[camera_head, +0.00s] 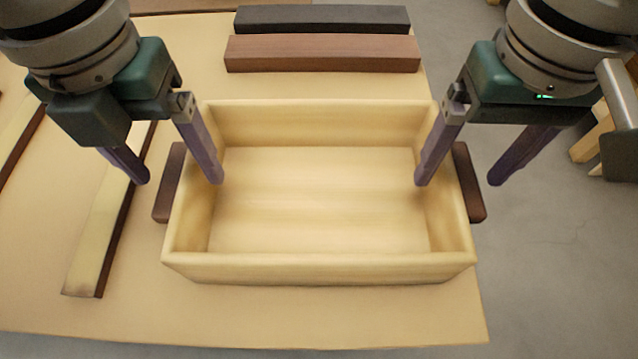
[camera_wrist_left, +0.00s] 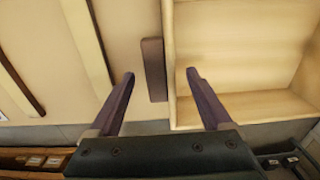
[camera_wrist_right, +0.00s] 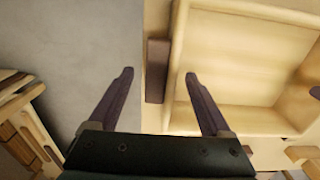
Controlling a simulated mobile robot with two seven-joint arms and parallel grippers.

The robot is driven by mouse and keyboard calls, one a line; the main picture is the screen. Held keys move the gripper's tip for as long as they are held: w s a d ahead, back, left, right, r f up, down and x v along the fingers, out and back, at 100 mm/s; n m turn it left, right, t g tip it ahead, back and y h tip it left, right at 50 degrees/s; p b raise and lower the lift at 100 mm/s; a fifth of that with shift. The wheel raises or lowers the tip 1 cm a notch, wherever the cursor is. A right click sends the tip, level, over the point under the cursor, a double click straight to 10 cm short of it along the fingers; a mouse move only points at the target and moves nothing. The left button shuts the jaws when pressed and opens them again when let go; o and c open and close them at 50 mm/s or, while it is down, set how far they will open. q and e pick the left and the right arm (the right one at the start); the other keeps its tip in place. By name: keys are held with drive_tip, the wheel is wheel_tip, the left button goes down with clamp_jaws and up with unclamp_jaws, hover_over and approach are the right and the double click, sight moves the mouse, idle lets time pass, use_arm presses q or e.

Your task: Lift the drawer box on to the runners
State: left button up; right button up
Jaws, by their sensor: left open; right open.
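The drawer box (camera_head: 320,268) is an open, pale wooden box standing upright and empty on the bench. It has a dark brown handle block on each short side: the left handle (camera_head: 168,190) and the right handle (camera_head: 467,185). My left gripper (camera_head: 180,180) is open, with one finger on each side of the left handle and box wall. The left wrist view shows the left handle (camera_wrist_left: 153,70) between its fingers. My right gripper (camera_head: 457,182) is open around the right side in the same way. The right handle (camera_wrist_right: 158,70) shows between its fingers. Contact is not visible. I cannot identify the runners for certain.
A black bar (camera_head: 322,18) and a reddish-brown bar (camera_head: 322,53) lie behind the box. A pale strip with a dark edge (camera_head: 92,255) lies left of it on the bench top (camera_head: 330,320). Grey floor (camera_head: 545,270) is beyond the bench's right edge.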

use_arm(q)
drive_tip(key=shift+f, duration=0.55)
use_arm(e)
drive_tip(key=shift+f, duration=0.5)
use_arm(q)
clamp_jaws()
use_arm(e)
clamp_jaws()
use_arm(q)
drive_tip(key=shift+r, duration=0.1)
use_arm(e)
drive_tip(key=shift+r, duration=0.1)
